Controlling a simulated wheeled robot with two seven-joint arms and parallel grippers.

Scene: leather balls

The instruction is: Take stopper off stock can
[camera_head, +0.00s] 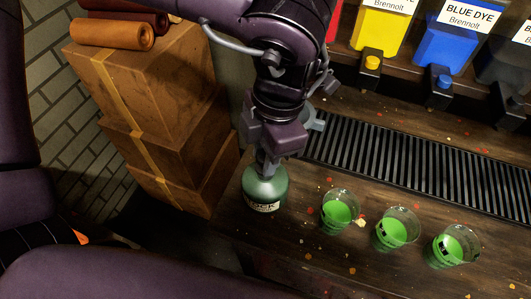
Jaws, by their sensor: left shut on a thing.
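The stock can (264,190) is a rounded green can with a white label. It stands upright on the wooden counter in the head view, left of the glasses. My left gripper (268,165) points down at the top of the can, directly above it. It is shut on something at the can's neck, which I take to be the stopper. The fingers hide the stopper, so I cannot tell whether it is seated in the can or lifted. My right gripper is not in view.
Several glasses with green liquid (337,212) stand right of the can. A black slatted drip grate (420,170) lies behind them, under yellow (378,35) and blue (450,45) dye dispensers. Stacked cardboard boxes (150,100) stand close on the left. Small coloured specks dot the counter.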

